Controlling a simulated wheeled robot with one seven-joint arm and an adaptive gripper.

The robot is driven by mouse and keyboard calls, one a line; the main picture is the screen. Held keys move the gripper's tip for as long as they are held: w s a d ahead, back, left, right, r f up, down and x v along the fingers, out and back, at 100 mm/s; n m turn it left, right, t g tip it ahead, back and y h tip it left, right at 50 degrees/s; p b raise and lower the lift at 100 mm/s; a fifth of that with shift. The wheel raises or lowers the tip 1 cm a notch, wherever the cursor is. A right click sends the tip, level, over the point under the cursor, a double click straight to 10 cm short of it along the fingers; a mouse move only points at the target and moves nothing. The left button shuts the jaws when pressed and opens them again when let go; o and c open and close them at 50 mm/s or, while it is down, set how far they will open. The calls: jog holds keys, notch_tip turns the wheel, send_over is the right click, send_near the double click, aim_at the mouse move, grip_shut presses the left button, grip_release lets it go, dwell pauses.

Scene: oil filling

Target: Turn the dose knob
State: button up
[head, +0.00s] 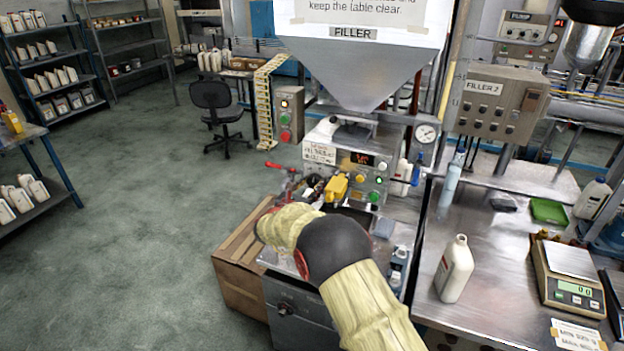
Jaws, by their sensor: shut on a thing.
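The filler's control panel (367,172) faces me below the hopper, with a lit display, a green button and small round controls. My arm reaches up from the bottom of the head view. My gripper (343,184), small and partly hidden behind my arm, is at the left part of the panel, shut on what looks like the dose knob. A yellow part shows at the gripper. The fingertips and the knob are too small to make out, and I cannot tell how far the knob is turned.
A white bottle (455,269) and a scale (567,278) stand on the steel table at right. A red-handled part (281,167) is left of the panel. A cardboard box (243,262) stands beside the filler. The floor at left is open, with a chair (217,105) behind.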

jog(key=n+p, duration=0.3)
jog(key=n, duration=0.2)
jog(key=shift+f+h+p, duration=0.1)
jog(key=shift+h+p, duration=0.2)
jog(key=shift+p, duration=0.1)
jog(key=shift+f+n+p, duration=0.1)
jog(key=shift+n+p, duration=0.9)
jog(key=shift+n, duration=0.9)
jog(key=o, duration=1.1)
jog(key=shift+c, duration=0.2)
jog(key=shift+o, duration=0.5)
jog(key=v, duration=1.2)
jog(key=shift+f, duration=0.2)
